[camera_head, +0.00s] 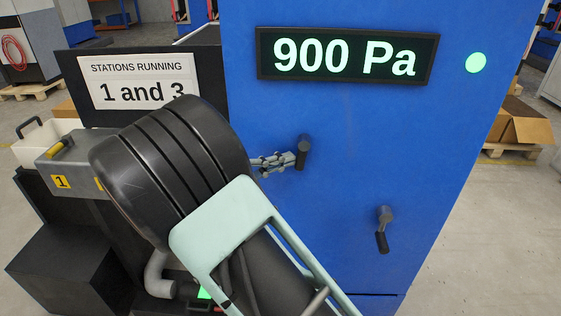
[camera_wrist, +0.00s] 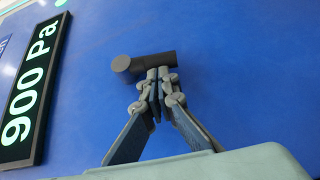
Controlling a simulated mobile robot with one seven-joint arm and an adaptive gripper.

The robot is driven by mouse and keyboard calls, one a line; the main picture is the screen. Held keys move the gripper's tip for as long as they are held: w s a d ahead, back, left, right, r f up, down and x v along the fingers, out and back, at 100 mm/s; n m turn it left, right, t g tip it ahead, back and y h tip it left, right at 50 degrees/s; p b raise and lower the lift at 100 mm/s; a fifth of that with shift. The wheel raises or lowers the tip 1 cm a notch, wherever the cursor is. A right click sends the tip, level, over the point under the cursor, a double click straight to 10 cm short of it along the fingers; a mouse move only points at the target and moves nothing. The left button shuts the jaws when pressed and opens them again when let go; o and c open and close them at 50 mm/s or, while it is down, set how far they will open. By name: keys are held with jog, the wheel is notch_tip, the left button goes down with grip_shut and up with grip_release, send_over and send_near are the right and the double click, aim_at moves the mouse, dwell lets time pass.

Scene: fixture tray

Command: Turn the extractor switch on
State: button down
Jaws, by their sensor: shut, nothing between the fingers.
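A blue extractor cabinet (camera_head: 340,120) fills the middle of the head view. A dark lever handle (camera_head: 303,152) stands roughly upright on its front. It also shows in the wrist view (camera_wrist: 150,64), with its round end at left. My gripper (camera_head: 291,160) is shut and empty, its fingertips (camera_wrist: 158,75) at the lever's left side, touching or nearly touching it. A second lever (camera_head: 382,236), on a grey hub, points down at lower right. I see no label on either lever. The cabinet's display (camera_head: 347,56) reads 900 Pa, and a round light (camera_head: 476,62) glows green.
A sign (camera_head: 142,80) reads "STATIONS RUNNING 1 and 3". A grey fixture (camera_head: 75,160) marked 1 stands at left, partly behind my arm. A cardboard box (camera_head: 525,125) lies on a pallet at right. The cabinet front between the two levers is clear.

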jog(key=shift+d+f+h, duration=0.15)
jog(key=shift+h, duration=0.15)
dwell(0.6)
